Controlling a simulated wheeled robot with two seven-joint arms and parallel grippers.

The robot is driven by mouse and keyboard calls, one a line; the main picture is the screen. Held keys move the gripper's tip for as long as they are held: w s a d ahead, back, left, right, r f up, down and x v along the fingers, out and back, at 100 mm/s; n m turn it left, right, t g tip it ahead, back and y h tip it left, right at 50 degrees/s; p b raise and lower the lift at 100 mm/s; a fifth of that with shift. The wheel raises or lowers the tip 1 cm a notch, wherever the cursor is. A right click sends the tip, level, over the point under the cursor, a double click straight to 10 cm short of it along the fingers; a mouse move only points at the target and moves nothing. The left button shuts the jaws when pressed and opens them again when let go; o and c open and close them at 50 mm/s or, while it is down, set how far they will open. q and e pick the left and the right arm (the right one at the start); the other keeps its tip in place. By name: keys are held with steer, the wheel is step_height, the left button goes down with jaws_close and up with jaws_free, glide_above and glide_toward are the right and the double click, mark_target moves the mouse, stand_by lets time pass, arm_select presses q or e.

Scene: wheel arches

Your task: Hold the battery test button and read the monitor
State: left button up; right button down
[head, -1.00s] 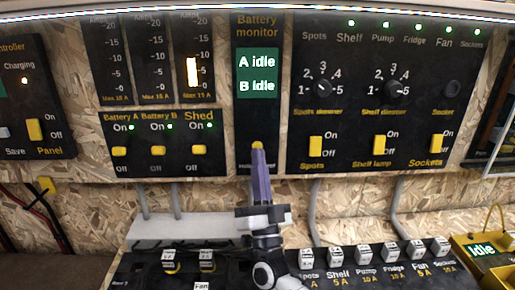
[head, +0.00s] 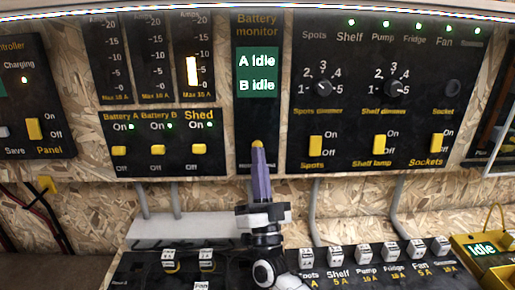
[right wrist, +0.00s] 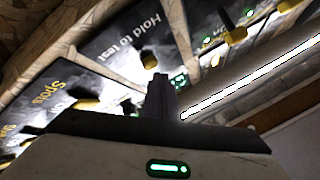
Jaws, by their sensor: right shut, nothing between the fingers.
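The battery monitor (head: 257,120) is a tall black panel. Its green screen (head: 257,74) reads "A idle" and "B idle". The yellow test button (head: 257,144) is low on this panel. In the right wrist view the yellow button (right wrist: 149,60) sits below the words "Hold to test". My right gripper (head: 258,152) is shut and empty, its purple fingers pointing up at the button. In the right wrist view the fingertips (right wrist: 158,80) are close to the button; I cannot tell whether they touch it. My left gripper is not in view.
The battery switch panel (head: 188,171), with yellow switches and green lights, is left of the monitor. The dimmer panel (head: 365,120) is to its right. Below, a fuse row (head: 340,270) with white labelled blocks lies near my right arm. A yellow device (head: 470,241) reads "Idle".

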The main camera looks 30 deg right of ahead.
steer(key=shift+w+d, duration=0.1)
steer(key=shift+w, duration=0.15)
steer(key=shift+w+d+b, duration=0.2)
steer(key=shift+w+b, duration=0.2)
stand_by(0.7)
stand_by(2.1)
steer(key=shift+s+a+p, duration=0.4)
steer(key=shift+s+p, duration=0.1)
steer(key=shift+s, duration=0.3)
steer(key=s, duration=0.1)
steer(key=s+a+p, duration=0.1)
steer(key=s, duration=0.1)
steer(key=s+a+p, duration=0.1)
steer(key=shift+s+a, duration=0.1)
steer(key=shift+s, duration=0.2)
stand_by(0.3)
